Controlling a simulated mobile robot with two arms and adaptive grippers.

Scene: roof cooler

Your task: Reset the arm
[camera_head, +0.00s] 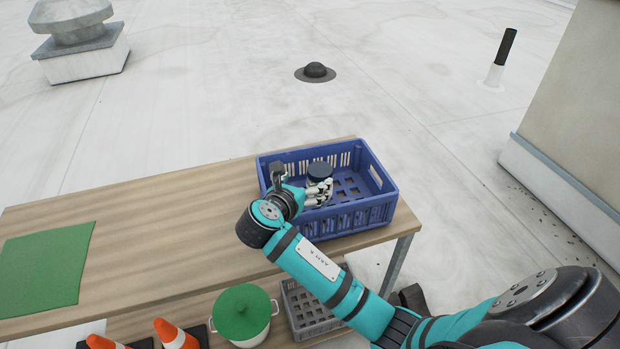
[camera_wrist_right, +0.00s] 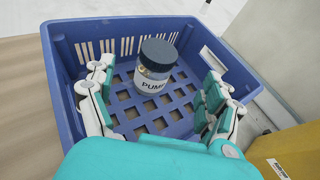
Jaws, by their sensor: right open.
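My right gripper (camera_head: 318,190) reaches into the blue crate (camera_head: 353,219) at the right end of the table. In the right wrist view my right gripper (camera_wrist_right: 157,105) is open, with one finger at each side and nothing between the tips. A jar with a dark lid and a "PUMP" label (camera_wrist_right: 154,70) stands upright on the crate's slatted floor, just beyond the fingertips. In the head view only the jar's dark lid (camera_head: 320,170) shows clearly, partly behind the gripper. My left gripper is in neither view.
A green mat (camera_head: 46,268) lies on the wooden table (camera_head: 160,220). On the lower shelf are orange cones (camera_head: 176,335), a pot with a green lid (camera_head: 241,312) and a grey crate (camera_head: 303,308). A wall (camera_head: 585,110) rises at the right. The table's middle is clear.

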